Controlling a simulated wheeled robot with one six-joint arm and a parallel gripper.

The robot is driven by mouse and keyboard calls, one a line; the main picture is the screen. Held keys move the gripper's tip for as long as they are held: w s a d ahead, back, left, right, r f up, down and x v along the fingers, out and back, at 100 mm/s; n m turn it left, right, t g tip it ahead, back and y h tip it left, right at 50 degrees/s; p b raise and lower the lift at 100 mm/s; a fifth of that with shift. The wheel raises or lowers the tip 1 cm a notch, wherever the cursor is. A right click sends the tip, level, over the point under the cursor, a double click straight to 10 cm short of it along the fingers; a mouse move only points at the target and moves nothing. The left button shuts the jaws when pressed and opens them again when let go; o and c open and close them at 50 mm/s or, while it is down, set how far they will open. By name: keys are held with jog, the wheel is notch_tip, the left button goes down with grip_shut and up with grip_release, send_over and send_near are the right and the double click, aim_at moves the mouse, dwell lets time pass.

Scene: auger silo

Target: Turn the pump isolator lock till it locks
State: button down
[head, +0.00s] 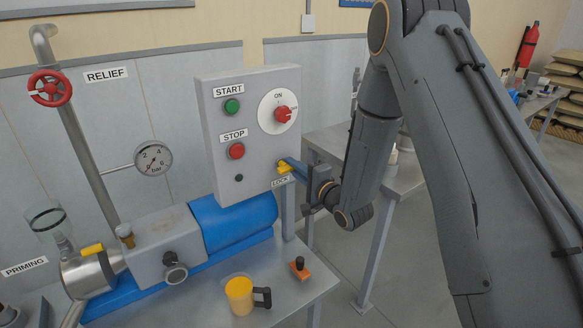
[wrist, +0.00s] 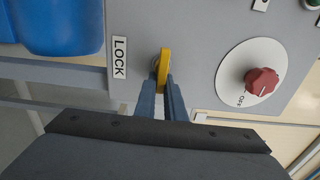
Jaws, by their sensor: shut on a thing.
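The isolator lock is a small yellow tab (head: 284,168) low on the right of the grey control box (head: 214,103), just above its LOCK label (head: 282,181). In the wrist view the yellow tab (wrist: 164,66) stands out from the panel beside the label (wrist: 119,60). My gripper (head: 290,165) is shut on the tab, with one blue finger on each side of it in the wrist view (wrist: 162,88). The fingers hide part of the tab. The red rotary isolator knob (head: 282,113) sits above on a white ON/OFF disc.
Green START (head: 232,106) and red STOP (head: 237,151) buttons are on the box. Below are the blue motor (head: 238,214), a yellow jug (head: 239,293) and an orange block with a black knob (head: 300,269). A pressure gauge (head: 153,158) and red valve wheel (head: 50,88) are at left.

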jog(key=shift+s+a+f, duration=0.2)
jog(key=shift+s+f, duration=0.1)
jog(key=c, duration=1.8)
grip_release()
jog(key=shift+a+r, duration=0.1)
jog(key=shift+c, duration=0.2)
jog(key=shift+w+d+r, duration=0.1)
jog(key=shift+d, duration=0.1)
jog(key=b+v, duration=0.1)
jog(key=v, duration=0.6)
jog(key=shift+s+d+b, duration=0.2)
jog(key=shift+s+b, duration=0.15)
jog(key=shift+b, duration=0.05)
jog(key=shift+o, duration=0.2)
